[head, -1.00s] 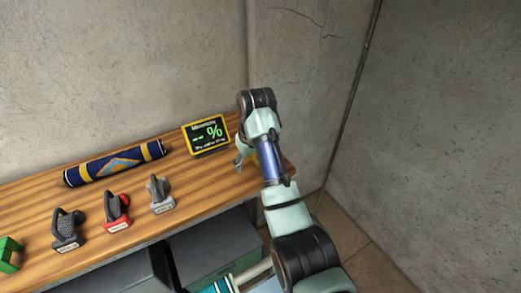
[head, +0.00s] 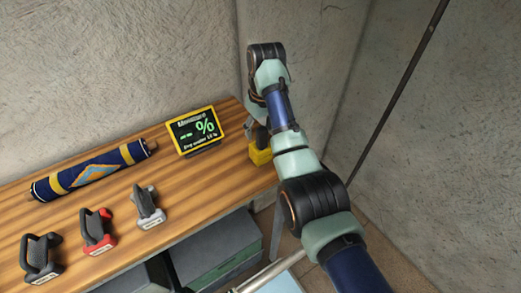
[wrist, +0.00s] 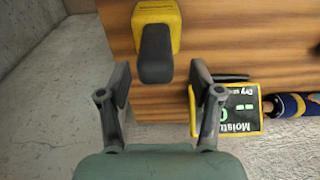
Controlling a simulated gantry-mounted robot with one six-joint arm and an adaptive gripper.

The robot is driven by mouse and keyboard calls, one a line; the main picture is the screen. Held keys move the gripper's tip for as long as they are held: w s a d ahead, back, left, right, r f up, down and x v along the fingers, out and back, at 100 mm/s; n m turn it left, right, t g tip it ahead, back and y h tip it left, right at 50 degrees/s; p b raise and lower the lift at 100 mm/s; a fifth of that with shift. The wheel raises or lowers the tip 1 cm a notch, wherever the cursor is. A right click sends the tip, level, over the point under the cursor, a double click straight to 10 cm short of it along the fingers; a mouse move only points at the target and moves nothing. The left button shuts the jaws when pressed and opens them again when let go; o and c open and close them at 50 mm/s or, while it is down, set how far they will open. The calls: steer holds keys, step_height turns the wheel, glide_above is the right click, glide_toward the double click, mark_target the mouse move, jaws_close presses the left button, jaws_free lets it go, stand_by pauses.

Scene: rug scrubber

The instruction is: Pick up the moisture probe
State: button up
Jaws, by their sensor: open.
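The moisture probe, a yellow block with a dark grey grip, stands near the right end of the wooden shelf. Its yellow part (head: 260,154) shows in the head view, partly behind my arm. In the wrist view the probe (wrist: 157,32) is at the top centre, its dark grip pointing toward my gripper. My gripper (wrist: 160,82) is open and empty, with its two fingers spread left and right. The end of the grip appears just ahead of the gap between the fingertips. Whether it is between them in depth I cannot tell. In the head view the fingers are mostly hidden.
A yellow-framed moisture display (head: 193,131) stands close left of the probe; in the wrist view it (wrist: 235,110) lies beside the right finger. A rolled rug (head: 92,171) and several handled brushes (head: 97,232) are further left. Concrete walls (wrist: 50,110) close in behind and right.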

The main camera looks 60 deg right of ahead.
mark_target(260, 150)
steer(key=f, duration=0.2)
steer(key=f+p, duration=0.1)
steer(key=f, duration=0.1)
steer(key=shift+w+d+f, duration=0.1)
steer(key=shift+d, duration=0.2)
jaws_close()
